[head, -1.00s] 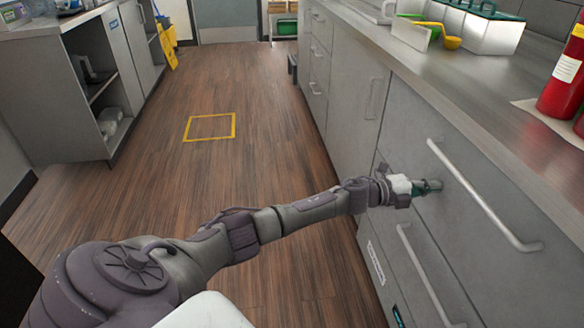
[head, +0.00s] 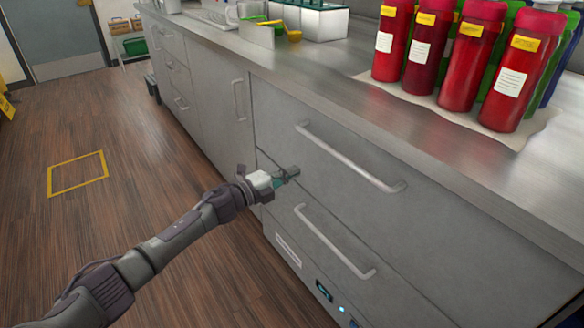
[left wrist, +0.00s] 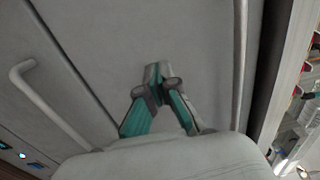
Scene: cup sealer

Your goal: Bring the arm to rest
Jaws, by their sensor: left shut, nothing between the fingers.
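My left arm (head: 185,240) reaches in from the lower left in the head view. Its gripper (head: 294,172) is in front of the grey drawer fronts, beside the upper drawer's handle. In the left wrist view the teal fingers of the left gripper (left wrist: 158,72) come together at their tips, with nothing between them. The grey front panel (left wrist: 110,40) is right behind the tips; I cannot tell whether they touch it. My right gripper is not in view.
The grey counter (head: 300,62) runs along the right with drawer handles (head: 350,158) sticking out. Several red bottles (head: 467,60) stand on it, with a yellow ladle (head: 294,36) farther back. Open wooden floor (head: 110,130) with a yellow square outline lies to the left.

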